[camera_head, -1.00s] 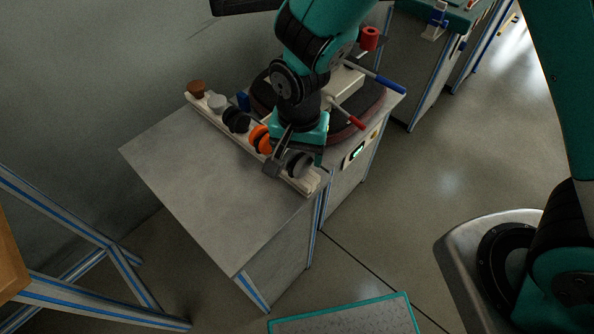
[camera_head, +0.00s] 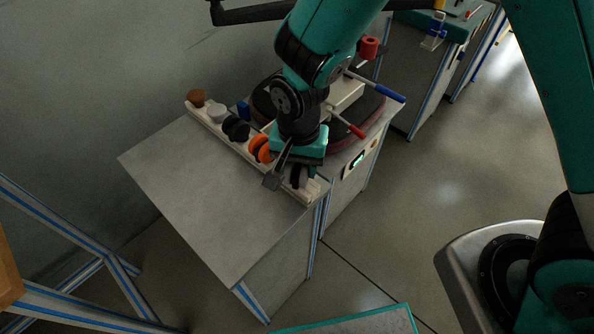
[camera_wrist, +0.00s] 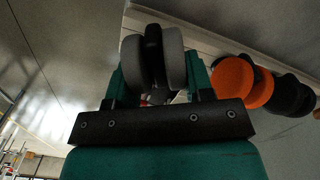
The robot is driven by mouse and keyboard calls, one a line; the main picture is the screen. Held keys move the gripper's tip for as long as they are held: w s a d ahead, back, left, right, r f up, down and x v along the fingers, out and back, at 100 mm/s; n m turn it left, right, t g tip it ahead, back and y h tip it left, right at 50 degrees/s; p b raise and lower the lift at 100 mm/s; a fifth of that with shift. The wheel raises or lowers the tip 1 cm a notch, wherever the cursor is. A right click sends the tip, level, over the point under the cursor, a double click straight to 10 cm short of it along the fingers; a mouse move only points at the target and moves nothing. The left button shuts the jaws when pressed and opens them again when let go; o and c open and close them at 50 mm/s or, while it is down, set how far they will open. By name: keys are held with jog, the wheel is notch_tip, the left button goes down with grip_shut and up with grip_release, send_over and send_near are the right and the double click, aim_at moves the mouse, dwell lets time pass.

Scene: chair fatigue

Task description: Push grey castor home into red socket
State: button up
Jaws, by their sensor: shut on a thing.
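The grey castor (camera_wrist: 172,55), twin grey wheels with a dark middle, is between the fingers of my gripper (camera_wrist: 154,75) in the wrist view. In the head view my gripper (camera_head: 290,165) points down at the near end of the pale rack, and its body hides most of the castor. The castor's lower part is too close to the rack to tell whether it is clear. A red-ended bar (camera_head: 350,126) sticks out from the chair part behind my gripper. A red cylinder (camera_head: 369,47) stands farther back. I cannot tell which is the red socket.
The pale rack (camera_head: 225,142) also holds an orange castor (camera_head: 260,148), a black one (camera_head: 236,128), a white one (camera_head: 216,112) and a brown one (camera_head: 196,98). A blue-ended bar (camera_head: 388,92) extends right. The grey worktop (camera_head: 200,185) is bare in front of the rack.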

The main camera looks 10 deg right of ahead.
jog(key=shift+r+p, duration=1.4)
jog(key=shift+r, duration=0.25)
jog(key=shift+r+p, duration=1.75)
jog(key=shift+r, duration=0.2)
